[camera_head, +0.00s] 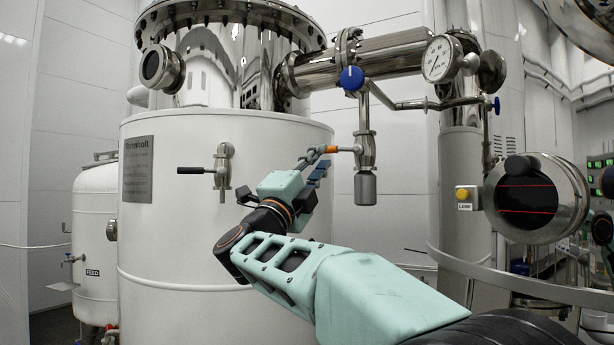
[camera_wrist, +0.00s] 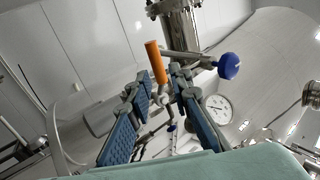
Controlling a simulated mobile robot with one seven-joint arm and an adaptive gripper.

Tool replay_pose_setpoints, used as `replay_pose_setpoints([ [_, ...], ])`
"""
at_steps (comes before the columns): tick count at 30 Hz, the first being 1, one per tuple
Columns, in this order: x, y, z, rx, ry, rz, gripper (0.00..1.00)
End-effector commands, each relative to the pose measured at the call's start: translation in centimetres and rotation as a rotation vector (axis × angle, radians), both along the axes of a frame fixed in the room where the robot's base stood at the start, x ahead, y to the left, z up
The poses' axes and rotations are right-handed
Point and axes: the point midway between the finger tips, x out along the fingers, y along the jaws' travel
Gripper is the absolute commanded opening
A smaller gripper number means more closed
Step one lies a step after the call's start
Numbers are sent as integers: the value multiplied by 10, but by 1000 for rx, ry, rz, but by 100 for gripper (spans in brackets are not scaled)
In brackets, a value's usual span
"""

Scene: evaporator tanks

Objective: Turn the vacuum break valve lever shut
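The valve with the orange-gripped lever (camera_head: 331,149) is on the vertical steel pipe (camera_head: 365,150) right of the white tank. In the head view the lever points left, roughly level. My gripper (camera_head: 322,152) is at the lever's left end, reaching up from below. In the wrist view the orange grip (camera_wrist: 155,62) shows in front of the gap between the fingertips of my gripper (camera_wrist: 161,80). The two blue-padded fingers are apart and nothing is clamped between them. I cannot tell whether a finger touches the lever.
A blue knob (camera_head: 352,78) and a pressure gauge (camera_head: 439,59) are above the valve. A black-handled valve (camera_head: 208,171) sticks out of the white tank (camera_head: 160,240) to the left. A grey cylinder (camera_head: 365,188) hangs below the pipe. A round sight port (camera_head: 538,198) is at right.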

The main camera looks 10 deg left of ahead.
Motion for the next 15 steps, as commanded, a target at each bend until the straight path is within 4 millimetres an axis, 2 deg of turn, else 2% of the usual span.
replay_pose_setpoints([
  [6,-31,12,-21,-1,-1,2,19],
  [15,-51,19,-35,1,-2,1,19],
])
